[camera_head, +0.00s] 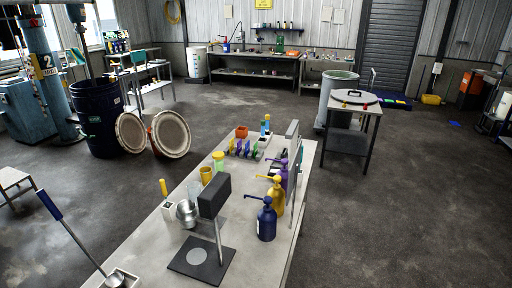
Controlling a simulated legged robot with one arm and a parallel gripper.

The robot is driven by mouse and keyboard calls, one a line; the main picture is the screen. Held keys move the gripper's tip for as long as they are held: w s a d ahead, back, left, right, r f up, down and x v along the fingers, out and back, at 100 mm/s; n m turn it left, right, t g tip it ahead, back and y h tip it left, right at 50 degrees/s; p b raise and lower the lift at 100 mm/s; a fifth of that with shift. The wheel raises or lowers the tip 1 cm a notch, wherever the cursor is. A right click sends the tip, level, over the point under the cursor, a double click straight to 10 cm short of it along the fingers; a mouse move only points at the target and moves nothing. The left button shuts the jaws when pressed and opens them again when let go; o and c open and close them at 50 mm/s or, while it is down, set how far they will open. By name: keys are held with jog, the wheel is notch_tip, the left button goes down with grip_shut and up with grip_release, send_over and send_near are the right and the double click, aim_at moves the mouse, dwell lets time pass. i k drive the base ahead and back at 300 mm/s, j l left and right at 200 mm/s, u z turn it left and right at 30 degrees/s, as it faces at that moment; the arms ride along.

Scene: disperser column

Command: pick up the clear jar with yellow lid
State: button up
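A small jar with a yellow lid (218,156) stands upright on the long grey table (150,245), on the left side of its middle. Its body looks pale greenish and see-through, but it is too small to tell what is inside. A yellow cup (206,175) stands just in front of it, to the left, and a clear glass vessel (194,189) stands nearer still. My gripper is not in view.
A black device on a post (213,196), pump bottles (267,220) and a metal pot (187,213) crowd the table's near part. Colored items (242,147) stand behind the jar. A blue barrel (97,120) stands left. Floor (385,220) right of the table is clear.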

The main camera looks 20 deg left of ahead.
aim_at(219, 165)
jog(key=i+u, duration=0.1)
jog(key=i, duration=0.65)
jog(key=i+l+u, duration=0.1)
jog(key=i, duration=0.65)
jog(key=i+u, duration=0.2)
jog(key=u, duration=0.2)
jog(key=i+l+u, duration=0.2)
jog(key=u, duration=0.2)
jog(key=i+l+u, duration=0.15)
jog(key=u, duration=0.3)
jog(key=i+l+u, duration=0.15)
jog(key=l+u, duration=0.25)
jog(key=j, duration=0.15)
